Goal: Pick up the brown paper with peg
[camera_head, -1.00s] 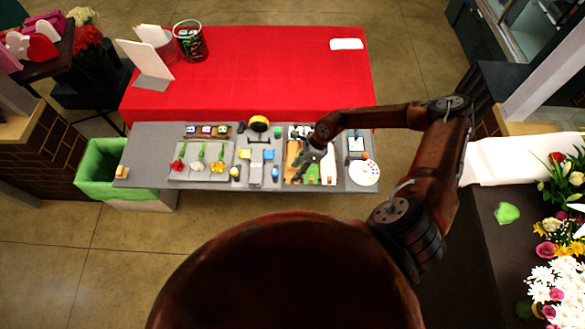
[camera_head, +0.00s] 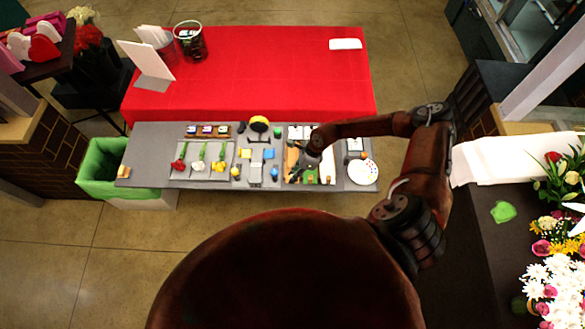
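The brown paper (camera_head: 291,159) lies in the tray (camera_head: 331,160) on the right part of the grey table, among white and green pieces. Its right side is partly hidden by my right gripper (camera_head: 302,166). That gripper points down over the tray, close to the brown paper. Its fingers are dark and small, so I cannot tell whether they are open or shut, or whether they touch the paper. I cannot make out the peg. My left gripper is not in view.
A red-covered table (camera_head: 270,75) stands behind, mostly clear. A green-lined bin (camera_head: 100,170) is at the left.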

